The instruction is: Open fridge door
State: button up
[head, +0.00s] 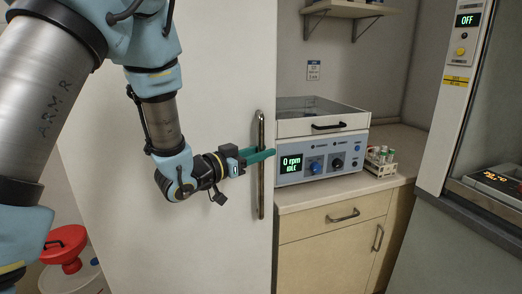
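The fridge door (210,80) is a large plain white panel filling the left middle of the head view. Its upright metal bar handle (261,195) runs near the door's right edge. I see no gap or fridge interior along that edge. My gripper (262,155) has teal fingers pointing right, at about the handle's mid-height. The fingers overlap the handle in the picture. I cannot tell whether they touch it, go around it or close on it.
Right of the door, a centrifuge (318,150) reading "0 rpm IDLE" and a tube rack (379,160) stand on a counter (300,197) over a wooden cabinet (325,250). A red-lidded bin (65,248) is at lower left.

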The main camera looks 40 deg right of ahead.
jog(key=shift+c, duration=0.4)
grip_shut()
dwell(0.9)
